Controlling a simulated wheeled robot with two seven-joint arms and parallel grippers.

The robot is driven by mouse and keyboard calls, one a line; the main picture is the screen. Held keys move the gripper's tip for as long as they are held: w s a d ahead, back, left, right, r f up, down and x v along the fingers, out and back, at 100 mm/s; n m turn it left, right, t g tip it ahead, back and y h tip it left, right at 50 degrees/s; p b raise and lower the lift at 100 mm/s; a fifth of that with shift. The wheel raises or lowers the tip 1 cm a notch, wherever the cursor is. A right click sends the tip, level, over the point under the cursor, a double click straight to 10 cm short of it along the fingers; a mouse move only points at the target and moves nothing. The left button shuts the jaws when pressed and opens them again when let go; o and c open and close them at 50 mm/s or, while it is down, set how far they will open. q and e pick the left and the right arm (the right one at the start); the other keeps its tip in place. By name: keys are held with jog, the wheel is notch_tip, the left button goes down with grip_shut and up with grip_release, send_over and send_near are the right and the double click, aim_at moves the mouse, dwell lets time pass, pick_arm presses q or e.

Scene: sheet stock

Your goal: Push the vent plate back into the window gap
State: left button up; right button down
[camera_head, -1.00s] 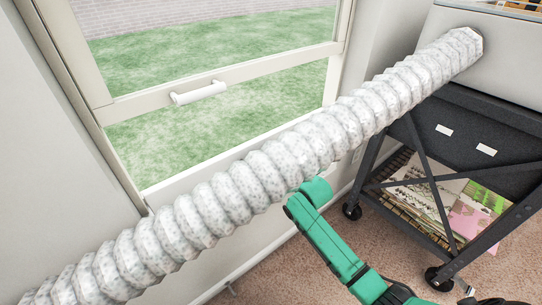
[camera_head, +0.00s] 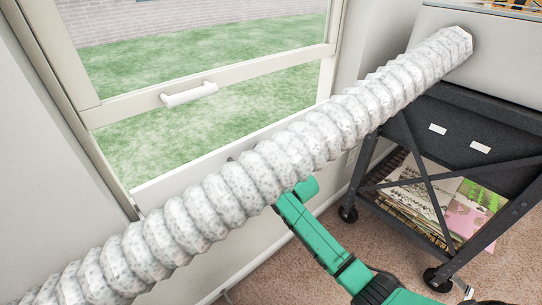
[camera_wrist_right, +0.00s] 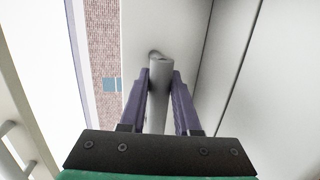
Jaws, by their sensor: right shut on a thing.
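My right gripper (camera_wrist_right: 160,88) has its purple fingers closed on a grey round handle (camera_wrist_right: 158,95) in the right wrist view. The handle stands out from a pale flat surface (camera_wrist_right: 180,22); I cannot tell for sure that this is the vent plate. In the head view my green right arm reaches behind the hose, which hides most of the gripper. The window (camera_head: 215,115) shows grass behind its lower part, with a white handle (camera_head: 189,94) on its rail. The vent plate cannot be clearly made out in the head view. My left gripper is not in view.
A thick ribbed hose (camera_head: 240,190) crosses from the lower left to a pale box-shaped unit (camera_head: 500,60) at upper right. The unit stands on a black wheeled cart (camera_head: 470,130) with papers on its lower shelf. Carpet (camera_head: 340,230) is open between cart and wall.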

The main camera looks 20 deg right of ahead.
jog(key=shift+a+r+b+x, duration=0.15)
jog(key=shift+b+x, duration=0.45)
jog(key=shift+x, duration=0.2)
jog(key=shift+a+r+b+x, duration=0.15)
jog(key=shift+b+x, duration=0.4)
jog(key=shift+x, duration=0.3)
jog(key=c, duration=0.5)
grip_release()
jog(key=shift+c, duration=0.2)
jog(key=shift+s+d+r+p, duration=0.2)
jog(key=shift+s+p, duration=0.15)
jog(key=shift+p, duration=0.3)
jog(key=shift+p+v, duration=0.95)
jog(key=shift+p, duration=0.1)
jog(key=p+v, duration=0.2)
jog(key=shift+s+r, duration=0.1)
jog(key=shift+s, duration=0.2)
jog(key=shift+p+v, duration=1.3)
jog(key=shift+v, duration=0.05)
